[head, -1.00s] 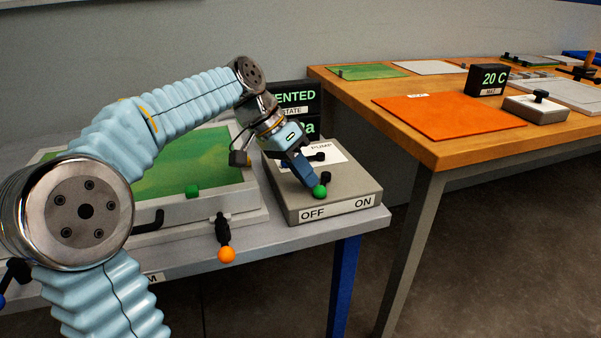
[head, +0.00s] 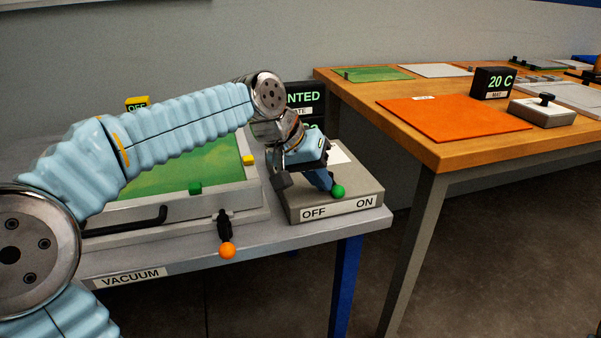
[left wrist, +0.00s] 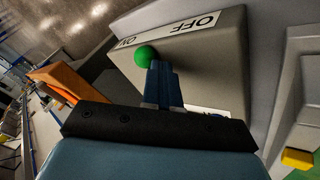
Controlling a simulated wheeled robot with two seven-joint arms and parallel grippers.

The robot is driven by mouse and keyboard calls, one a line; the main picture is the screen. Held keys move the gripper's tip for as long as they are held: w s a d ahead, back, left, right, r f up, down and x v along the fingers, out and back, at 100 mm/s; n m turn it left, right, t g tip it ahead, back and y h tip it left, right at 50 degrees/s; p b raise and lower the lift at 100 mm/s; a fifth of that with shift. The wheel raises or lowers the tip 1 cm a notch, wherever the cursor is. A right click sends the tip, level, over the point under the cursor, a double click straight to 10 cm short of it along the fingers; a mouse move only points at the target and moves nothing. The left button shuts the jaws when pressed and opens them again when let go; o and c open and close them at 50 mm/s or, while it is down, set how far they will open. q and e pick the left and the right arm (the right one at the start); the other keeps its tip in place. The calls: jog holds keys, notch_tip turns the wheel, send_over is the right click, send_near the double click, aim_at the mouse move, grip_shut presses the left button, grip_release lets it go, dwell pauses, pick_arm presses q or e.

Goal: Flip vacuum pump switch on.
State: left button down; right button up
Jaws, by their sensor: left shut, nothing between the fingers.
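The pump switch box (head: 300,204) is a grey block with OFF and ON printed on its front label (head: 341,207). The switch lever's green ball (head: 338,191) stands between the two words in the head view. In the left wrist view the green ball (left wrist: 145,56) appears close to the word ON. My left gripper (head: 329,183) is shut and empty. Its blue fingertips (left wrist: 160,68) are right beside the ball on its OFF side and seem to touch it. The lever's stem is hidden. My right gripper is not in view.
The box stands at the right end of the VACUUM table (head: 290,236). To its left is a green-topped tray, with an orange-ball lever (head: 228,250) at the table's front edge. A dark display (head: 305,97) behind is partly covered by my arm. A wooden bench (head: 447,151) stands right.

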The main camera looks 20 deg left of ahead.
aim_at(337, 186)
pick_arm(q)
jog(key=d+n+t+y, duration=0.1)
jog(key=n, duration=0.1)
jog(key=shift+w+d+n, duration=0.1)
jog(key=shift+d+n, duration=0.1)
jog(key=shift+n, duration=0.2)
jog(key=shift+w+d, duration=0.4)
jog(key=shift+d, duration=0.35)
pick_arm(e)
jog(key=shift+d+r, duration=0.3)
pick_arm(q)
jog(key=shift+w+d+p, duration=0.1)
jog(key=shift+d+p, duration=0.05)
jog(key=shift+p, duration=0.15)
